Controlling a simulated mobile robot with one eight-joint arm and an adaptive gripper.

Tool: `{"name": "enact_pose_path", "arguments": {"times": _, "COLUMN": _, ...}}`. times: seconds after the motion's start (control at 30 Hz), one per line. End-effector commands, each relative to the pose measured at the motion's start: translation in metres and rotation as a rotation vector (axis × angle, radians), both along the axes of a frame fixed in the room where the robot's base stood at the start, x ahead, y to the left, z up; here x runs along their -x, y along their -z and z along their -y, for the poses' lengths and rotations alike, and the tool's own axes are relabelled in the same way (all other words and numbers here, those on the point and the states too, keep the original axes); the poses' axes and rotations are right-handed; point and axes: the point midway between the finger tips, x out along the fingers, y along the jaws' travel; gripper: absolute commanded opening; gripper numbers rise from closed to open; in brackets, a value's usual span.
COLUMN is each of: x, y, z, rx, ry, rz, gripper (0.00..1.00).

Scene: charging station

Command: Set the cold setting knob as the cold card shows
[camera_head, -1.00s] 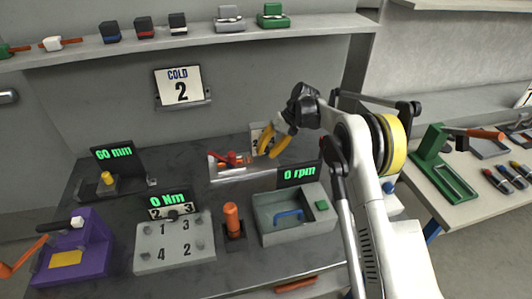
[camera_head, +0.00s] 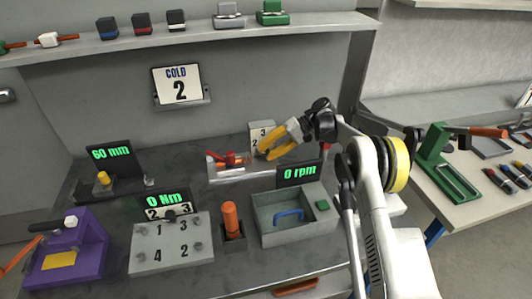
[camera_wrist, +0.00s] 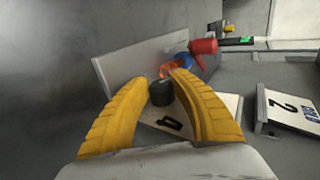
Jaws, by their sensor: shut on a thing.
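The cold card (camera_head: 181,86) stands on a small ledge on the back wall and reads "COLD 2". It also shows sideways at the right of the wrist view (camera_wrist: 285,112). A pale dial plate (camera_head: 262,130) with the digits 3 and 2 stands at the back of the bench. In the wrist view a black knob (camera_wrist: 161,95) sits on a pale plate with one dark digit near it. My gripper (camera_head: 264,153) has its yellow fingers at the dial plate. In the wrist view the fingers (camera_wrist: 160,80) are shut on the knob, one on each side. The knob's pointer is not clear.
A red-handled fixture (camera_head: 230,162) stands just left of the dial plate. The "0 rpm" display (camera_head: 298,174) and a grey tray (camera_head: 262,237) stand in front. A numbered box (camera_head: 172,258), an orange handle (camera_head: 231,220) and a purple device (camera_head: 75,250) stand further left.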

Motion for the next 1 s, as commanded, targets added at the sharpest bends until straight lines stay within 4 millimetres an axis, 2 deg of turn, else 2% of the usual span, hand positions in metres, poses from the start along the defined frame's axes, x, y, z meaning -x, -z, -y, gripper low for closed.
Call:
{"name": "enact_pose_path", "arguments": {"times": 0.23, "x": 0.0002, "y": -0.0001, "z": -0.0007, "rx": 0.0, "ry": -0.001, "rz": 0.0, "gripper": 0.0}}
{"name": "enact_pose_path", "arguments": {"times": 0.27, "x": 0.0002, "y": -0.0001, "z": -0.0007, "rx": 0.0, "ry": -0.001, "rz": 0.0, "gripper": 0.37}}
{"name": "enact_pose_path", "arguments": {"times": 0.3, "x": 0.0002, "y": -0.0001, "z": -0.0007, "rx": 0.001, "ry": -0.001, "rz": 0.001, "gripper": 0.49}}
{"name": "enact_pose_path", "arguments": {"times": 0.33, "x": 0.0002, "y": -0.0001, "z": -0.0007, "rx": 0.001, "ry": -0.001, "rz": 0.0, "gripper": 0.52}}
{"name": "enact_pose_path", "arguments": {"times": 0.7, "x": 0.0007, "y": -0.0026, "z": -0.0009, "rx": 0.045, "ry": -0.002, "rz": 0.012, "gripper": 0.52}}
{"name": "enact_pose_path", "arguments": {"times": 0.87, "x": 0.0014, "y": -0.0061, "z": -0.0025, "rx": 0.198, "ry": -0.004, "rz": 0.058, "gripper": 0.52}}
{"name": "enact_pose_path", "arguments": {"times": 1.0, "x": 0.002, "y": -0.0057, "z": -0.0044, "rx": 0.395, "ry": -0.006, "rz": 0.116, "gripper": 0.52}}
